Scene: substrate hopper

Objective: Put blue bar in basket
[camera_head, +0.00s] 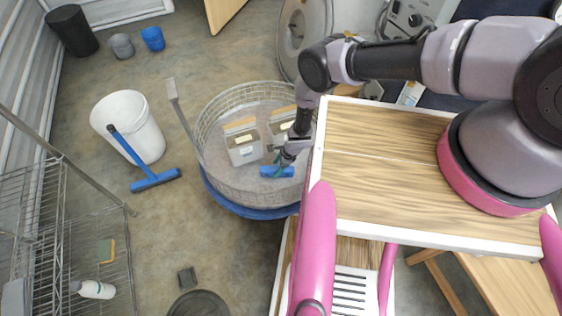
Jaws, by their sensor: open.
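A round wire basket (240,183) with a blue base stands on the floor in the middle of the view. A short blue bar (277,171) is inside the basket's outline, near its right side. My gripper (283,160) is open and reaches down over the basket, close above the blue bar. Whether the fingertips touch the bar is too small to tell. My arm hides part of the basket's right rim.
Two grey boxes, one of them the left box (244,150), are in the basket. A wire rack (60,220) is at far left. My wooden deck is beside the basket's right edge.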

